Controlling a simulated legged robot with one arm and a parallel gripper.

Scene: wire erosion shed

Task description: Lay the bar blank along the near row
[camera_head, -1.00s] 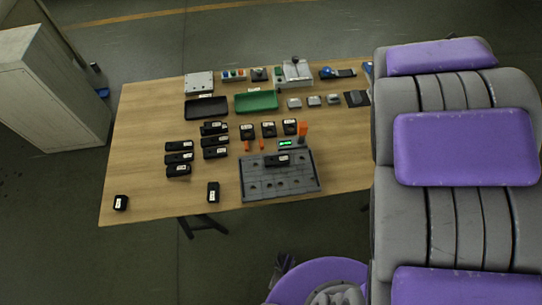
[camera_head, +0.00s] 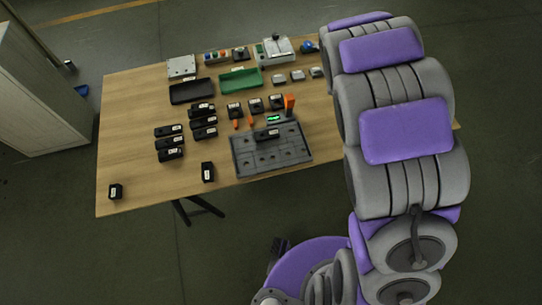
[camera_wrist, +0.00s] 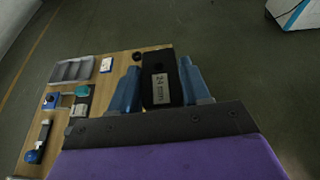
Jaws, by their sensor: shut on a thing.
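In the wrist view my gripper (camera_wrist: 160,84) is shut on a black block (camera_wrist: 162,92) labelled "24 mm", which sits between the two blue fingers. I take this block for the bar blank. It appears above the floor beyond a table edge. In the head view the gripper and the held block are not visible. The dark grey plate (camera_head: 295,157) with rows of recesses lies at the table's near edge. One labelled black block (camera_head: 267,134) lies across its far part, and its near row looks empty.
Several labelled black blocks (camera_head: 170,142) stand left of the plate, with single ones (camera_head: 208,172) (camera_head: 115,191) near the front edge. An orange upright (camera_head: 290,104) stands just behind the plate. A green tray (camera_head: 240,82) and a black tray (camera_head: 191,92) lie further back.

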